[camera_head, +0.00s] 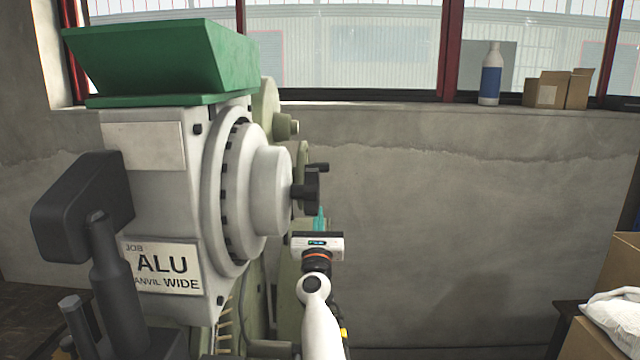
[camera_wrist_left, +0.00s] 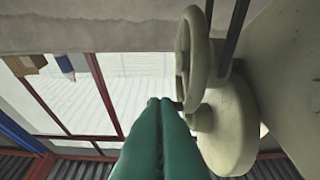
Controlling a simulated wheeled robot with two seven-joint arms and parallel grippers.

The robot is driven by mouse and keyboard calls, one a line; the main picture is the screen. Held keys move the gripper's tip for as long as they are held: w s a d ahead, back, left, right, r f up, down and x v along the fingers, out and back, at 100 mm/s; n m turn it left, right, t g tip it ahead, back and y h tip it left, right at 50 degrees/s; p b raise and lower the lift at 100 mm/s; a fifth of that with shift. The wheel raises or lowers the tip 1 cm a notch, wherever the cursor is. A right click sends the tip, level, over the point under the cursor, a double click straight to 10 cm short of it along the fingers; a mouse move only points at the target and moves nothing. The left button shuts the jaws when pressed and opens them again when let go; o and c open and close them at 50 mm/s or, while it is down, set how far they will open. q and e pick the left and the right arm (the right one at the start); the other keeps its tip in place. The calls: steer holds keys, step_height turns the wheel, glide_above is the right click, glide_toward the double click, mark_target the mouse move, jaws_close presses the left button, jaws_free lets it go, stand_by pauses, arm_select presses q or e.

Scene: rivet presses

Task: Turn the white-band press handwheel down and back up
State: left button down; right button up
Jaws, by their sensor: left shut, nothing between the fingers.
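A pale green handwheel (camera_wrist_left: 194,48) shows in the left wrist view, beside a round housing of the same colour. In the head view a narrow pale green wheel edge (camera_head: 301,158) shows behind the front press, mostly hidden. I cannot make out a white band. My left gripper (camera_head: 320,213) is low and right of the front press's black shaft end, with teal fingers. In the left wrist view its fingers (camera_wrist_left: 160,103) are shut and empty, their tips just left of the handwheel's rim; I cannot tell whether they touch it. My right gripper is in neither view.
A large grey press (camera_head: 262,185) with a green hopper (camera_head: 160,60) and an "ALU / ANVIL WIDE" sign (camera_head: 163,268) fills the left. A bottle (camera_head: 490,75) and cardboard boxes (camera_head: 548,92) stand on the window sill.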

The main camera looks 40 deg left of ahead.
mark_target(321, 169)
arm_select(q)
steer(key=w+a+r+p, duration=0.1)
steer(key=w+a+r, duration=0.3)
steer(key=w+r, duration=0.1)
steer(key=shift+w+a+r, duration=0.15)
steer(key=shift+a+r, duration=0.2)
steer(key=shift+r, duration=0.2)
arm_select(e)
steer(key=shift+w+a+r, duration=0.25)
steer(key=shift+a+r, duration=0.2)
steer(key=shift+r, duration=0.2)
arm_select(q)
steer(key=shift+w+f, duration=0.1)
steer(key=r+p, duration=0.1)
steer(key=r, duration=0.1)
steer(key=r+p, duration=0.1)
steer(key=shift+w+a+p, duration=0.25)
steer(key=shift+p, duration=0.05)
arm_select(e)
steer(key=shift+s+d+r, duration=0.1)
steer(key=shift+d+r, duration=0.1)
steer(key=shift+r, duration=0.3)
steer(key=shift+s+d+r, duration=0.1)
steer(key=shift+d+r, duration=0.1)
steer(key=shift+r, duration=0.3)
arm_select(q)
steer(key=shift+d+f, duration=0.1)
steer(key=shift+f, duration=0.05)
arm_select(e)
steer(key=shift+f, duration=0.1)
